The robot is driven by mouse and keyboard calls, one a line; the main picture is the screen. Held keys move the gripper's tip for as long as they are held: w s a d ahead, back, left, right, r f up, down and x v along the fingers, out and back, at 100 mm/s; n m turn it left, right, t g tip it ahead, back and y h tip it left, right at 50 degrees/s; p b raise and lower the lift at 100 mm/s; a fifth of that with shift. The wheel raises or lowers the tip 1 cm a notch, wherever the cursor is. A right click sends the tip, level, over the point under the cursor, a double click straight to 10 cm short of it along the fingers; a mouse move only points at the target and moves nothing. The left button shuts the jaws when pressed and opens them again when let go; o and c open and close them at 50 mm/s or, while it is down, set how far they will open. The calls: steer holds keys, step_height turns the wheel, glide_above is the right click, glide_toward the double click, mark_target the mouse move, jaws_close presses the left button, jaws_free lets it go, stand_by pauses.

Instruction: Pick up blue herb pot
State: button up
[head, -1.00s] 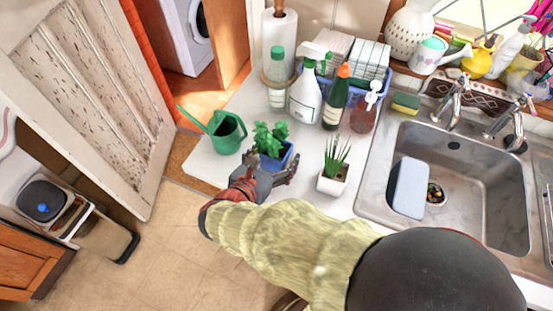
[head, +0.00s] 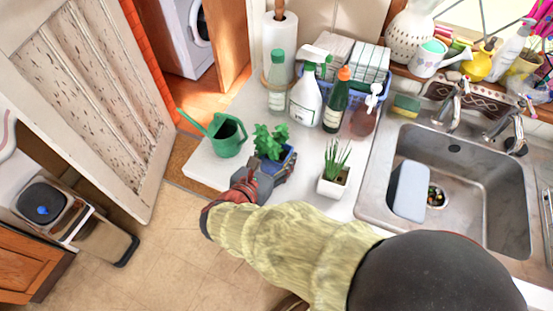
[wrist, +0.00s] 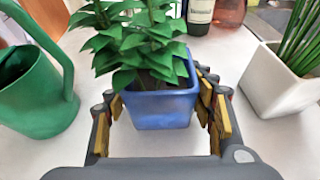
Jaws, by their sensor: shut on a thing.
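The blue herb pot (wrist: 160,109) stands upright between my gripper's fingers in the wrist view, with leafy green herbs (wrist: 140,40) growing from it. In the head view the blue pot (head: 284,157) is partly hidden behind my gripper (head: 270,172), near the front of the white counter. My gripper (wrist: 163,108) is shut on the pot, with a finger at each side of it. Whether the pot's base touches the counter is hard to tell.
A green watering can (head: 226,135) stands close on the left. A white pot with spiky grass (head: 333,181) stands close on the right. Spray and sauce bottles (head: 336,103) stand behind. The sink (head: 475,178) is further right.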

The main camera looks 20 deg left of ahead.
steer(key=c, duration=0.5)
steer(key=shift+c, duration=0.2)
steer(key=shift+r, duration=0.1)
